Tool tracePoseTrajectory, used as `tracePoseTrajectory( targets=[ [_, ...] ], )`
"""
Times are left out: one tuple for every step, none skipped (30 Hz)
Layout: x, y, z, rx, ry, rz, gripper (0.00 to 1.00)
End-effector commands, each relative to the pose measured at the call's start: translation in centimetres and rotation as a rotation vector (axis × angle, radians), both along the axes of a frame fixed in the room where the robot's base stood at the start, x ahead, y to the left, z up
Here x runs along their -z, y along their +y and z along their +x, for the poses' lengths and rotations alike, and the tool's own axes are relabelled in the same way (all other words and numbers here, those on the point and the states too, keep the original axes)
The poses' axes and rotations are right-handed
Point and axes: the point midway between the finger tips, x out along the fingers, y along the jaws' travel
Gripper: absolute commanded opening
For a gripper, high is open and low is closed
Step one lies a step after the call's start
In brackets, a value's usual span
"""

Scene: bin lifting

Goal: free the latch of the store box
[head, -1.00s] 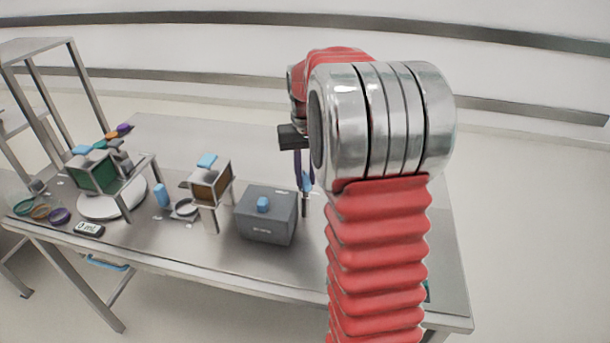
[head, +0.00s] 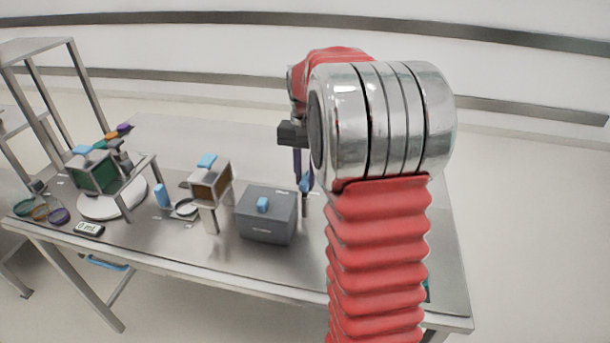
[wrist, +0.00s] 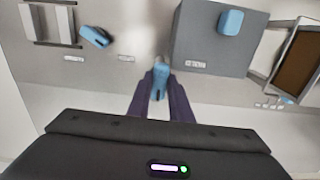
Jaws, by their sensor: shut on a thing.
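The store box (head: 267,224) is a grey box with a blue knob (head: 262,204) on top, standing on the table. It also shows at the top right of the wrist view (wrist: 205,45). A small blue handle (wrist: 160,76), apparently the latch, stands close beside the box; it shows at the box's right in the head view (head: 306,181). My gripper (wrist: 160,88) is shut on this blue handle, with a dark purple finger on each side. Whether the handle is joined to the box is hidden. My arm covers much of the table's right side.
A brown-fronted case on legs (head: 210,186) stands left of the box. Farther left are a green-fronted case (head: 95,176) on a stand, a white round plate (head: 112,204) and several rings. Another blue handle (wrist: 95,36) lies near a grey fixture (wrist: 48,24).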

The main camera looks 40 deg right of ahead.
Motion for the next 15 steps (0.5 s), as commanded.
tracePoseTrajectory(
  targets=[
    [-0.03,-0.05,-0.01,0.002,-0.001,-0.001,0.00],
    [-0.03,-0.05,-0.01,0.002,-0.001,-0.001,0.00],
    [-0.03,-0.05,-0.01,0.002,-0.001,-0.001,0.00],
    [-0.03,-0.05,-0.01,0.002,-0.001,-0.001,0.21],
    [-0.03,-0.05,-0.01,0.001,-0.001,-0.001,0.23],
    [-0.03,-0.05,-0.01,0.001,-0.001,-0.001,0.26],
    [-0.03,-0.04,0.00,0.001,-0.001,-0.001,0.28],
    [-0.03,-0.03,-0.01,0.001,-0.001,-0.001,0.30],
    [-0.02,-0.03,-0.01,0.001,-0.001,-0.001,0.33],
    [-0.02,-0.03,0.00,0.000,-0.001,-0.001,0.35],
    [-0.02,-0.03,0.00,0.000,-0.001,-0.001,0.37],
    [-0.02,-0.03,0.00,0.000,-0.001,-0.001,0.38],
    [-0.02,-0.02,0.01,0.000,0.000,0.000,0.38],
    [-0.01,-0.01,0.00,0.000,0.000,0.000,0.38],
    [-0.01,-0.01,0.00,0.000,0.000,0.000,0.38]
  ],
)
